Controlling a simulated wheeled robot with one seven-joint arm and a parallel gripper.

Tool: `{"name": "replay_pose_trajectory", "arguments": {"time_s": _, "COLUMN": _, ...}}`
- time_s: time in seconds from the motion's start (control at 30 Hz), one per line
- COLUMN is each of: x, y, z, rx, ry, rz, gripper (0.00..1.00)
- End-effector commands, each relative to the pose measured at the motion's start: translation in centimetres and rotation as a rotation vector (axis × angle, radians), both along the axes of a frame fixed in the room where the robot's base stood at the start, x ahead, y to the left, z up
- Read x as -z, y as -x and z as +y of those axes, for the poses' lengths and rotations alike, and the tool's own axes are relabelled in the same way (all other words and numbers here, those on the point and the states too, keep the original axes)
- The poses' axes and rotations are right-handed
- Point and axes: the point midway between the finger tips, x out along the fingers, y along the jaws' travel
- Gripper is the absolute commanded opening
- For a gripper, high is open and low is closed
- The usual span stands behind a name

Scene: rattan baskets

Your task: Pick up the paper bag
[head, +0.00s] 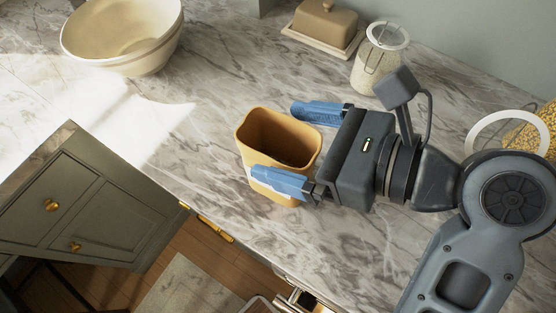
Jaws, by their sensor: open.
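The paper bag (277,129) is an orange-tan, open-topped container standing upright on the marble counter near its front edge. Its dark inside shows from above. My gripper (299,147) is open, with blue fingers spread on two sides of the bag. The nearer finger overlaps the bag's front face in the picture and hides part of it. The farther finger lies beyond the bag's back right rim. I cannot tell whether either finger touches it. Nothing is held between the fingers.
A cream bowl (122,58) stands at the back left of the counter (225,75). A butter dish (324,26) and a glass jar (378,62) stand at the back. Another jar (537,130) with yellow contents is at the right. The counter left of the bag is clear.

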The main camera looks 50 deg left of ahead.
Motion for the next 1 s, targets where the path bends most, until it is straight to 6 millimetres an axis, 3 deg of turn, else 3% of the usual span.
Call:
{"name": "replay_pose_trajectory", "arguments": {"time_s": 0.2, "x": 0.9, "y": 0.7, "z": 2.0, "rx": -0.001, "ry": 0.0, "rz": 0.0, "gripper": 0.96}}
{"name": "replay_pose_trajectory", "arguments": {"time_s": 0.47, "x": 1.0, "y": 0.7, "z": 2.1, "rx": 0.0, "ry": 0.0, "rz": 0.0, "gripper": 0.95}}
{"name": "replay_pose_trajectory", "arguments": {"time_s": 1.0, "x": 0.9, "y": 0.6, "z": 2.1, "rx": 0.0, "ry": 0.0, "rz": 0.0, "gripper": 0.43}}
